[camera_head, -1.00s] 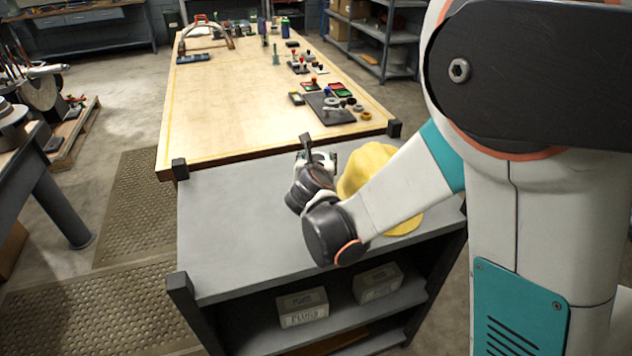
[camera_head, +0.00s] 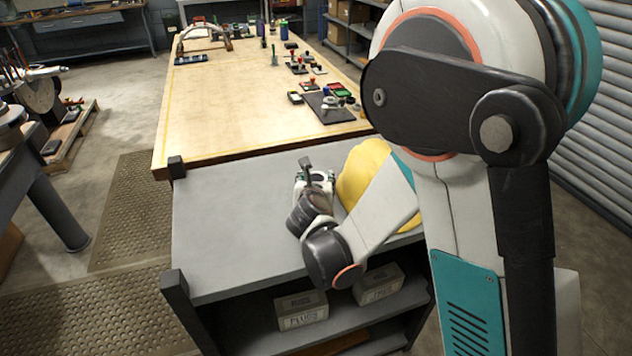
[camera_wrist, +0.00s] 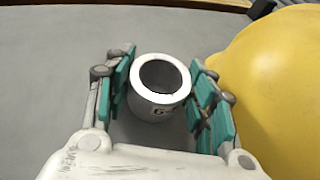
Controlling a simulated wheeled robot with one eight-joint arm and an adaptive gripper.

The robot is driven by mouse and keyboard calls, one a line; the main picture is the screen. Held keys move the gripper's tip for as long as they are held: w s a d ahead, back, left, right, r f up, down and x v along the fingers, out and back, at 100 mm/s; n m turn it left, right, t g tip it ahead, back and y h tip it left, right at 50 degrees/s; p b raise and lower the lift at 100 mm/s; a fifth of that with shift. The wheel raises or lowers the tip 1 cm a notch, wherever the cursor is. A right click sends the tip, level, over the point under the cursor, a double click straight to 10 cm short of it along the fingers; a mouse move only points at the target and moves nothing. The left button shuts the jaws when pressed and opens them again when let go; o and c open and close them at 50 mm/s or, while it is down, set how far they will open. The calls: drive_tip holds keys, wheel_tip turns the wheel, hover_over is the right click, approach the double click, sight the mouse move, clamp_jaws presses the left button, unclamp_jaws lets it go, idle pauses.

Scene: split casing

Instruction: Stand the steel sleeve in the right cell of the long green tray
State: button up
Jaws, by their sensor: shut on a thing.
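The steel sleeve (camera_wrist: 158,98) is a short, thick-walled pale metal ring with a dark bore and dark lettering on its side. It stands open end up between the teal finger pads of my gripper (camera_wrist: 161,72), which is shut on it. In the head view my gripper (camera_head: 315,178) is low over the grey shelf top, left of the yellow helmet; the sleeve is not clear there. Whether the sleeve touches the grey surface, I cannot tell. A small green item (camera_head: 327,92) lies among the parts on the wooden bench; I cannot tell whether it is the long green tray.
The yellow helmet (camera_head: 362,172) stands close beside my gripper's right finger, also in the wrist view (camera_wrist: 270,90). The grey top (camera_head: 225,235) is clear to the left. The wooden bench (camera_head: 225,110) adjoins behind, with dark corner posts between. Boxes (camera_head: 301,310) sit below.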

drive_tip(key=shift+f, duration=0.15)
drive_tip(key=o, duration=1.5)
drive_tip(key=shift+o, duration=0.2)
drive_tip(key=shift+r, duration=0.2)
